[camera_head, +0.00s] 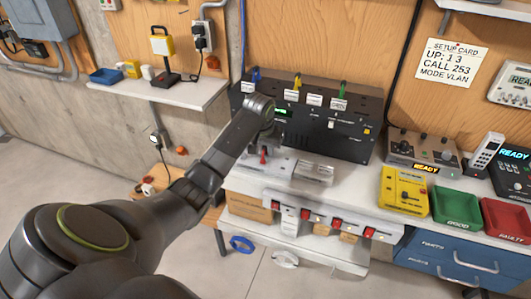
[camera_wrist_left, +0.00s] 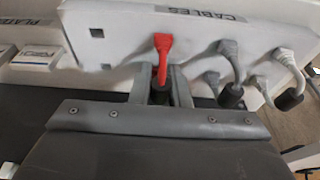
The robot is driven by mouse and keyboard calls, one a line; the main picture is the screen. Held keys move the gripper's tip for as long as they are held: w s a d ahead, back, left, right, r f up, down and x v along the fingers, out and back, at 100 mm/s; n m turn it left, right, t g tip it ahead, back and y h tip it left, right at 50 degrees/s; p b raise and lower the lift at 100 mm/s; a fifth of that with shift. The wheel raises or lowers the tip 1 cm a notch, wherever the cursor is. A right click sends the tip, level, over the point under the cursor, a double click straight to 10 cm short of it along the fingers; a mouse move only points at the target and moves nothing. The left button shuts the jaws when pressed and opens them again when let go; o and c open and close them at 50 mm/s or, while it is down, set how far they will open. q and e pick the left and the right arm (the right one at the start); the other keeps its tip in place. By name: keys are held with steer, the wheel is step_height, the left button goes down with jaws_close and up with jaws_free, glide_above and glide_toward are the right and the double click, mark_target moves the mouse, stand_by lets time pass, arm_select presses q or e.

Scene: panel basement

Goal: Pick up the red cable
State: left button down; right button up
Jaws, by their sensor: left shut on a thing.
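The red cable (camera_wrist_left: 162,46) hangs at the white rack labelled "CABLES" (camera_wrist_left: 130,25) in the left wrist view, its red boot at the rack's face and a dark end below. My left gripper (camera_wrist_left: 161,88) is shut on the red cable, with one finger on each side of its dark end. In the head view a small red part of the cable (camera_head: 263,154) shows below my left wrist; the fingertips are hard to make out there. Several grey cables (camera_wrist_left: 228,55) hang to the right of the red one. My right gripper is not in view.
A black panel unit (camera_head: 325,125) stands behind on the white bench. To the right are a yellow tester (camera_head: 403,192), a green bin (camera_head: 457,209) and a red bin (camera_head: 508,220). A power strip with red switches (camera_head: 336,222) runs along the bench front.

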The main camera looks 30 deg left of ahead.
arm_select(q)
step_height(320, 180, up, 10)
steer(key=shift+r+b, duration=0.1)
steer(key=shift+b, duration=1.1)
